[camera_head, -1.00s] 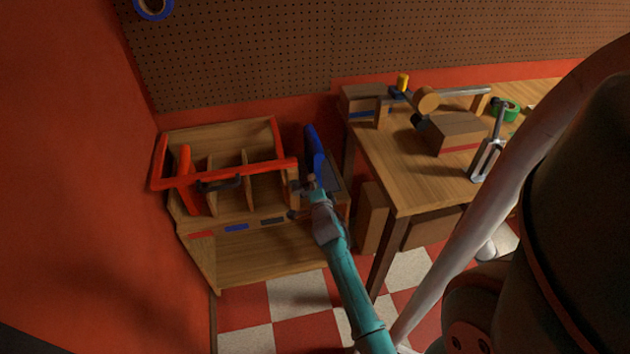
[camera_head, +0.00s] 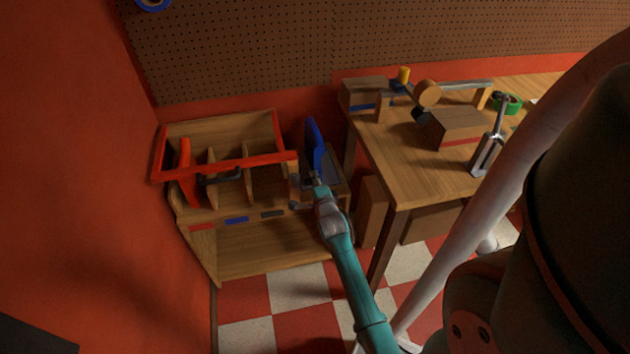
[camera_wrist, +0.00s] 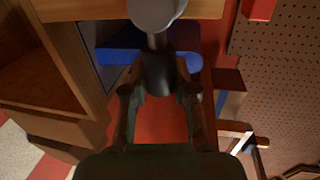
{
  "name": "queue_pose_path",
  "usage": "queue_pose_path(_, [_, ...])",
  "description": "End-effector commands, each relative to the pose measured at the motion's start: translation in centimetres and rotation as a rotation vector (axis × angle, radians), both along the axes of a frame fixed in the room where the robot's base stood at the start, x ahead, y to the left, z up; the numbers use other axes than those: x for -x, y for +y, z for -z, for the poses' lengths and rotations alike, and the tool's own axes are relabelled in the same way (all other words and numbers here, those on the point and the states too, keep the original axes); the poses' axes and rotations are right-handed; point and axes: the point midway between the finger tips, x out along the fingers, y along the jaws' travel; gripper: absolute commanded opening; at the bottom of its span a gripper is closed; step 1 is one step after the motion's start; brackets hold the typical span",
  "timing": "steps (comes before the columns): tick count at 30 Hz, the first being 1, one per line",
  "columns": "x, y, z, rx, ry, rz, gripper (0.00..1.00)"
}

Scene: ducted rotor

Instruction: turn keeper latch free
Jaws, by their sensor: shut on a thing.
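My gripper (camera_head: 317,183) reaches the right end of the wooden compartment rack, close to the end of its red bar (camera_head: 235,165). In the wrist view my gripper (camera_wrist: 158,97) has its fingers on both sides of a dark grey cylindrical piece (camera_wrist: 157,74), shut on it. A pale grey rounded part (camera_wrist: 155,13) sits at the far end of this piece. It looks like the keeper latch, but its full shape and turn angle are hidden. A blue panel (camera_head: 315,143) stands just behind my gripper; blue also shows behind the fingers in the wrist view (camera_wrist: 118,51).
The rack (camera_head: 262,262) stands against the red wall at left, with upright dividers and a dark handle (camera_head: 222,180). A wooden workbench (camera_head: 408,178) at right holds a block, a clamp-like tool (camera_head: 488,150) and a green ring (camera_head: 510,103). Checkered floor lies in front.

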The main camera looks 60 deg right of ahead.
Motion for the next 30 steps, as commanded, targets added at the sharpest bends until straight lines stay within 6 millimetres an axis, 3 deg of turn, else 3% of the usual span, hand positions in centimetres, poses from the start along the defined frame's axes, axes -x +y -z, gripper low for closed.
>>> queue_pose_path(2, [0.1, 0.1, 0.3, -0.006, 0.002, 0.0, 0.0])
queue_pose_path(3, [0.1, 0.0, 0.3, -0.006, 0.002, 0.0, 0.3])
queue_pose_path(6, [0.1, 0.0, 0.2, -0.005, 0.002, 0.0, 0.54])
queue_pose_path(20, [0.7, 0.8, -0.1, -0.002, 0.001, 0.0, 0.54])
queue_pose_path(30, [4.5, 5.2, -1.1, -0.004, 0.003, 0.0, 0.54])
